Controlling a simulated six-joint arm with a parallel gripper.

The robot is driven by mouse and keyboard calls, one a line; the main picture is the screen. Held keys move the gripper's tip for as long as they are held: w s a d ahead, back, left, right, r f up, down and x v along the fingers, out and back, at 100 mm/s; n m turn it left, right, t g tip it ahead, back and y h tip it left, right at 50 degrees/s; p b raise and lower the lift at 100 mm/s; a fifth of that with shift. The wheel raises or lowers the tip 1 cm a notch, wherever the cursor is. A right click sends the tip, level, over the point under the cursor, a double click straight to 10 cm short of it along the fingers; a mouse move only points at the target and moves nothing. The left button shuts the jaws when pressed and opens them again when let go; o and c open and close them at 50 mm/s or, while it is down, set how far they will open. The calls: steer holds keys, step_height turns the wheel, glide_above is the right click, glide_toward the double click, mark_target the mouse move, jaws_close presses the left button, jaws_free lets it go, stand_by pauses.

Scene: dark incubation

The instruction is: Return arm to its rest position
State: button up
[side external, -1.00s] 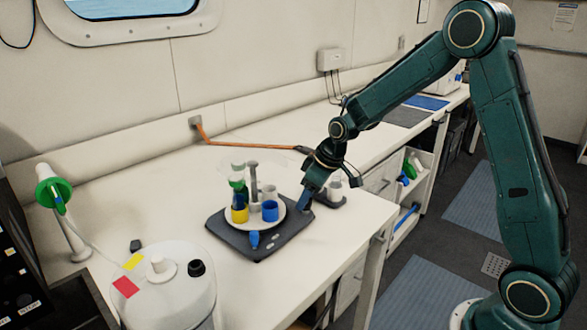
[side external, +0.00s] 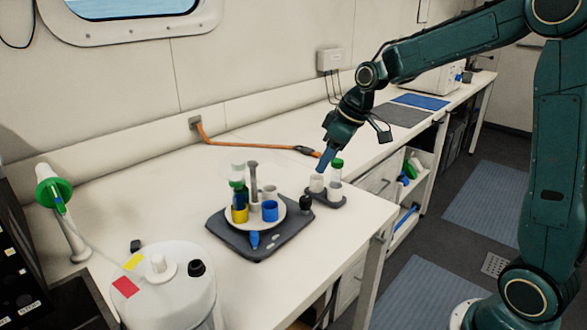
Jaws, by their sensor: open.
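My gripper (side external: 328,155) hangs in the air above the bench, up and to the right of the round white carousel. Its blue fingertip points down and to the left, and nothing shows between the jaws. The gripper is open. My arm reaches in from the right side of the picture, with its elbow at the top right. Below the gripper, apart from it, a small dark rack (side external: 328,201) holds white cups and a green-capped vial (side external: 337,171).
The carousel (side external: 272,219) carries blue and yellow cups and a green-capped tube on a dark base (side external: 225,228). A dark-topped knob (side external: 305,204) stands beside it. An orange cable (side external: 245,144) lies behind. A white drum (side external: 160,290) stands front left. The bench's left middle is clear.

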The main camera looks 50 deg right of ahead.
steer(key=shift+s+r, duration=0.25)
steer(key=shift+r, duration=0.3)
steer(key=s+a+r+m, duration=0.1)
steer(key=s+a+r, duration=0.1)
steer(key=s, duration=1)
steer(key=s+a+r+m+t+h, duration=0.1)
steer(key=s+a, duration=0.3)
steer(key=s, duration=0.9)
steer(key=shift+a+r+m, duration=0.35)
steer(key=shift+r+m, duration=0.2)
steer(key=shift+m, duration=0.25)
steer(key=shift+o, duration=0.6)
